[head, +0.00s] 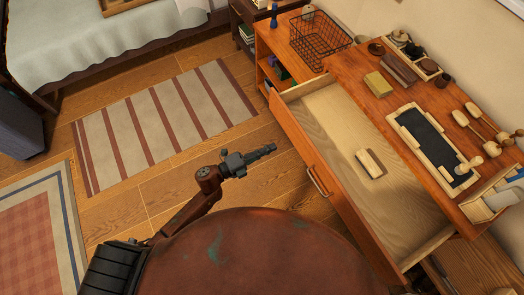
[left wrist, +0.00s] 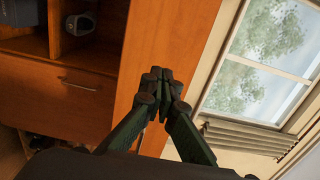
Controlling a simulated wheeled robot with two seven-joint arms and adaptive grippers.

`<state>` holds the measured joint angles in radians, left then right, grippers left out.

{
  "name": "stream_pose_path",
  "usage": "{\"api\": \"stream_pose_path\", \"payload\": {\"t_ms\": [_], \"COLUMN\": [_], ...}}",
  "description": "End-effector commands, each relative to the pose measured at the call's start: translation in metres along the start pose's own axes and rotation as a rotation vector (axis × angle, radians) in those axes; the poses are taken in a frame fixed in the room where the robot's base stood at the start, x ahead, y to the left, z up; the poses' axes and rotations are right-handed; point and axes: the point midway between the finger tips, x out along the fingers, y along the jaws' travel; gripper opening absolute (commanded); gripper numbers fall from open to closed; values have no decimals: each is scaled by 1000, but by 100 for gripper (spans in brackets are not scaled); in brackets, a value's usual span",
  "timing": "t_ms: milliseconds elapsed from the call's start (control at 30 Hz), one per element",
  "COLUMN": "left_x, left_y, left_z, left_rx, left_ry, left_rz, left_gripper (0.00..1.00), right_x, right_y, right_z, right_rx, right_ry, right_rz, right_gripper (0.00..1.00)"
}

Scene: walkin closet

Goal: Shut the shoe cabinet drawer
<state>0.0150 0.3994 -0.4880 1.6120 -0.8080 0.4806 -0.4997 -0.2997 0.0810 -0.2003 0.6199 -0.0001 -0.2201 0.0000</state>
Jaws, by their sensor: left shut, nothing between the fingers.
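The shoe cabinet drawer (head: 335,115) stands pulled out to the left from under the orange-brown cabinet top (head: 352,68) in the head view. Its handle (head: 318,182) is on the front panel. A small pale wooden block (head: 370,163) lies inside on the drawer floor. My left gripper (head: 272,148) is shut and empty, to the left of the drawer front and apart from it in the picture. Its closed fingers also show in the left wrist view (left wrist: 160,76), with a wooden front and a metal handle (left wrist: 78,84) to their left. My right gripper is not seen.
The top carries a dark-lined tray (head: 432,145), brushes (head: 480,120), a sponge-like block (head: 378,84) and small jars. A wire basket (head: 320,40) sits behind the drawer. A striped rug (head: 160,125) and bare floor lie left. A window (left wrist: 262,60) shows in the wrist view.

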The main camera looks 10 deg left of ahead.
Motion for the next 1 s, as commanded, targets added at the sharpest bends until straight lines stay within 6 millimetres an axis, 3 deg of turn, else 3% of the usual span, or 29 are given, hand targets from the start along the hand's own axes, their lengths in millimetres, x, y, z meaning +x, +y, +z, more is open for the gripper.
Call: {"api": "stream_pose_path", "payload": {"t_ms": [200,400,600,1000], "left_x": [46,72,82,82], "left_y": [1,2,1,1], "left_z": [0,1,0,2], "left_rx": [-2,-3,-3,-3], "left_ry": [0,-2,-2,-5], "left_rz": [-1,1,1,1], "left_gripper": [0,0,0,0], "right_x": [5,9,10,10], "right_y": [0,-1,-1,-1], "right_z": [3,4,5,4], "right_rx": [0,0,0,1], "right_ry": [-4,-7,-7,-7], "right_rz": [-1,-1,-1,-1], "right_gripper": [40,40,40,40]}}
